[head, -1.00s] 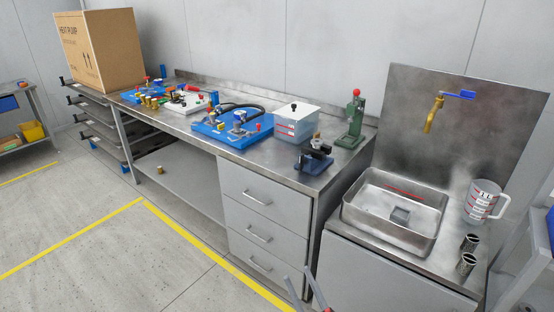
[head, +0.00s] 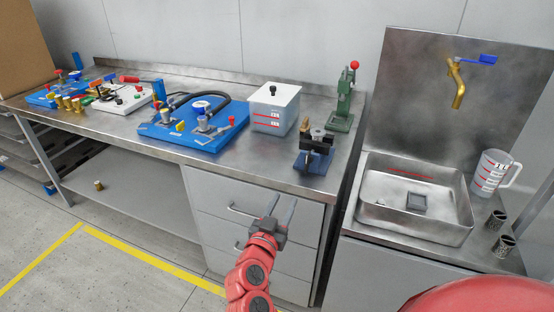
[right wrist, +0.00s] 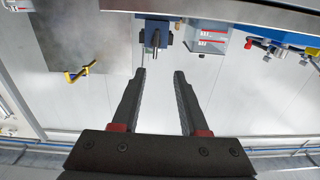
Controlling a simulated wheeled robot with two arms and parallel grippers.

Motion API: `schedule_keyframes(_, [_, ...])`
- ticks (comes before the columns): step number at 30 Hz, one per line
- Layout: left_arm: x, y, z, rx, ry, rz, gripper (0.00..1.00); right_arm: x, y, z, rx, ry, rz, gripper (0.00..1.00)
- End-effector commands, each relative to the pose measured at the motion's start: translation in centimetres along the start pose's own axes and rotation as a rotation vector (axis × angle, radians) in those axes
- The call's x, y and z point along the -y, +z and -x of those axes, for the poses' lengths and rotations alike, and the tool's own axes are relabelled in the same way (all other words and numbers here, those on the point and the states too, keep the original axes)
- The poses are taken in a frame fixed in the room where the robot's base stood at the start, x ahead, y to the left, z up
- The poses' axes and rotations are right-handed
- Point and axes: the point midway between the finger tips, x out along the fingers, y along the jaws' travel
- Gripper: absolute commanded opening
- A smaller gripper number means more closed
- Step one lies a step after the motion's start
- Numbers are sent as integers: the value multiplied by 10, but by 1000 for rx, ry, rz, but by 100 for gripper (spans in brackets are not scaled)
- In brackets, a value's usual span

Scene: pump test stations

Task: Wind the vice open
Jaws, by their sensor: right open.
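The vice (head: 316,162) has a blue base and dark jaws. It stands at the front right edge of the steel bench, with a brass-and-grey part at its top. The vice also shows upside down in the right wrist view (right wrist: 156,34), beyond my fingertips. Its handle is too small to make out clearly. My right gripper (head: 283,201) is open and empty, in front of the drawers, below and a little left of the vice. Its two dark fingers show apart in the right wrist view (right wrist: 160,74), touching nothing. My left gripper is not in view.
A lidded clear container (head: 274,108) stands left of the vice, and a green press (head: 344,98) behind it to the right. Blue pump boards (head: 180,138) fill the bench's left. A steel sink (head: 368,218) with a brass tap (head: 457,85) is at right. Drawer handles stick out below.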

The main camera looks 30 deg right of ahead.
Motion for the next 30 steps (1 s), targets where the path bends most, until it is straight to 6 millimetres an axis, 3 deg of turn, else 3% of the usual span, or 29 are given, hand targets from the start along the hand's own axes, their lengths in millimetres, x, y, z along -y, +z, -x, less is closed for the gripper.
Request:
schedule_keyframes(7, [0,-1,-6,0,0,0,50,-9,-2,-20,6,35,-16,44])
schedule_keyframes(21, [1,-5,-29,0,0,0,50,-11,-2,-130,6,31,-14,44])
schedule_keyframes(30, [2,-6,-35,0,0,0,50,-10,-1,-168,4,25,-15,44])
